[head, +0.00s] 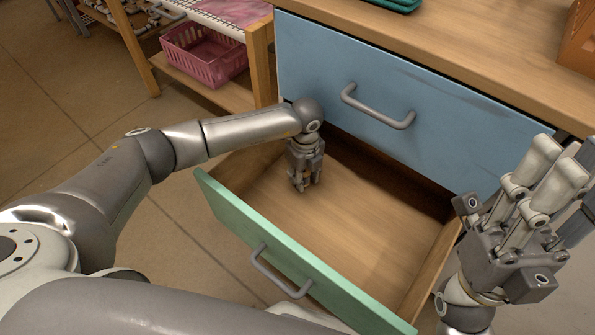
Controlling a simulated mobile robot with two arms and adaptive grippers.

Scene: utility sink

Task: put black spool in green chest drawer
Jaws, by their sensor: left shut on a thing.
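The green-fronted drawer (232,222) is pulled open below the blue drawer, with its bare wooden floor facing up. My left gripper (305,184) points down inside it, near the back left, close above the floor. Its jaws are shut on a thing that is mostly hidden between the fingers. I cannot make out the black spool's shape, and no spool shows elsewhere. My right gripper (545,185) is raised at the right, apart from the drawer; its fingertips are not clear enough to tell open from shut.
A shut blue drawer (420,110) with a grey handle (378,107) is just above the open one. A wooden top (480,45) holds a green tray (385,3) and an orange crate (580,40). A pink basket (203,55) sits on a shelf at the left.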

